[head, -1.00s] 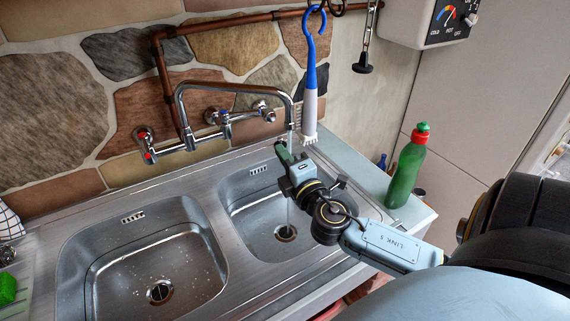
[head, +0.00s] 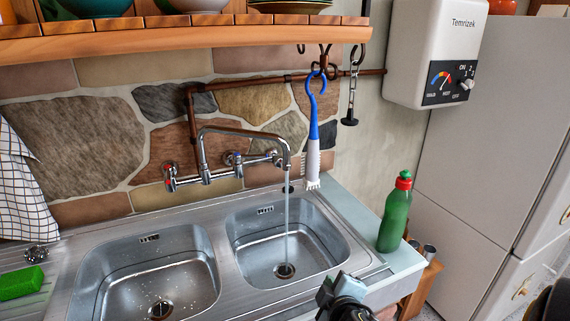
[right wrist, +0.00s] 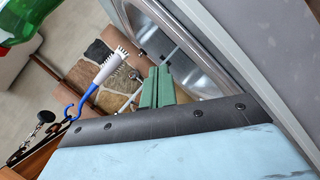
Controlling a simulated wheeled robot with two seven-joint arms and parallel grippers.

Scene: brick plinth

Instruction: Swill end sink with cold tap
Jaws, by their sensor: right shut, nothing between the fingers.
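The end sink, the right basin (head: 318,225), is steel with a drain (head: 285,271) at its bottom. A thin stream of water (head: 287,230) runs from the curved spout (head: 245,133) down near this drain. The wall tap has a red-marked hot handle (head: 169,170) at left and a blue-marked cold handle (head: 233,158) at its middle. My right gripper (head: 343,290) is at the front edge of the right basin, low in the head view. In the right wrist view its green fingers (right wrist: 157,88) are shut and empty. My left gripper is out of view.
The left basin (head: 150,270) has scattered droplets. A blue-and-white brush (head: 313,150) hangs behind the right basin. A green bottle (head: 395,215) stands on the right ledge, and a green sponge (head: 21,283) lies at far left. A wooden shelf (head: 180,27) crosses above. A water heater (head: 430,55) hangs at right.

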